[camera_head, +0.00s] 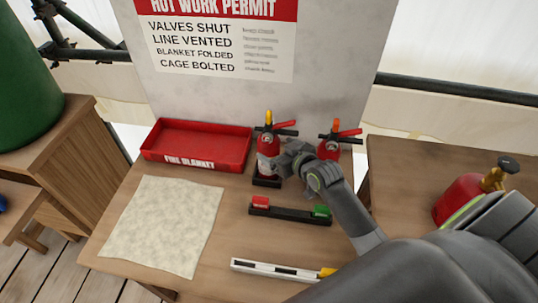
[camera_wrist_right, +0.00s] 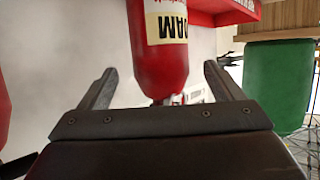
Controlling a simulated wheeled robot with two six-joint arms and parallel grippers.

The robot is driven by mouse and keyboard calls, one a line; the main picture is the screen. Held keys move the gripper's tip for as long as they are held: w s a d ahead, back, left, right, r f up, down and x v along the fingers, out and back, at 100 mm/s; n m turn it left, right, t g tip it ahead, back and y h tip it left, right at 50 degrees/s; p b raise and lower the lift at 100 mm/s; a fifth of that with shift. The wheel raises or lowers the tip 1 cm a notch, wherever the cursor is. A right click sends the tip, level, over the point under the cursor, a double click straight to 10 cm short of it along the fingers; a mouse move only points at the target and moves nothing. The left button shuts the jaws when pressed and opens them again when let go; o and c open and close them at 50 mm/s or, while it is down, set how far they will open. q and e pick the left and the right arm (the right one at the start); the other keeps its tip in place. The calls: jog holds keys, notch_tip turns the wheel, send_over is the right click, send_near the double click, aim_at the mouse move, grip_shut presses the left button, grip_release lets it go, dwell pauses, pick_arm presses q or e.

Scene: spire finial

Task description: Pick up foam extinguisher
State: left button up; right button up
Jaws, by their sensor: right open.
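The foam extinguisher (camera_head: 266,147) is a red cylinder with a yellow-topped valve and a red and black handle. It stands upright in a black base on the wooden table. In the right wrist view the red body (camera_wrist_right: 166,65) shows a cream label, upside down, ending in "OAM". My right gripper (camera_head: 288,160) is at the right side of it in the head view. In the right wrist view its fingers are open, one on each side of the body, with gaps. The gripper hides part of the extinguisher in the head view. My left gripper is not in view.
A second red extinguisher (camera_head: 329,148) stands close behind my right gripper. A red tray (camera_head: 200,160) marked "FIRE BLANKET" is to the left, with a cream cloth (camera_head: 160,225) in front. A black bar (camera_head: 290,215) with red and green blocks lies in front of the extinguishers.

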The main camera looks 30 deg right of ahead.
jog(key=shift+w+a+f, duration=0.1)
jog(key=shift+w, duration=0.5)
jog(key=shift+p+x, duration=0.6)
jog(key=shift+x, duration=1.4)
grip_shut()
jog(key=shift+w, duration=0.1)
